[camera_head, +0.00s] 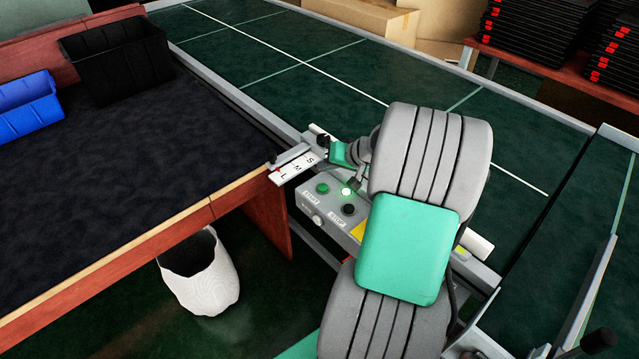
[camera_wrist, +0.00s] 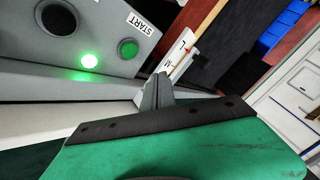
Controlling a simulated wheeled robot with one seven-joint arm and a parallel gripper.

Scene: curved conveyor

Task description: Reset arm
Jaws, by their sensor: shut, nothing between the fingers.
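My arm reaches up from the bottom of the head view and bends over toward the conveyor. My gripper (camera_head: 322,143) is at its end, beside the conveyor's near rail and just above the S/M/L plate (camera_head: 297,166). In the wrist view my gripper (camera_wrist: 158,90) is shut with its fingers together and empty. The fingertips overlap the end of the plate there; whether they touch it I cannot tell. The grey control box (camera_head: 328,204) lies close by, with a green START button (camera_wrist: 128,48), a dark button (camera_wrist: 57,18) and a glowing green light (camera_wrist: 89,61).
The green conveyor (camera_head: 270,55) runs behind my arm. A dark-topped table (camera_head: 120,170) holds a black bin (camera_head: 115,60) and a blue bin (camera_head: 28,105). A white waste basket (camera_head: 205,280) stands on the floor. Black stacked trays (camera_head: 535,30) and cardboard boxes (camera_head: 365,15) are at the back.

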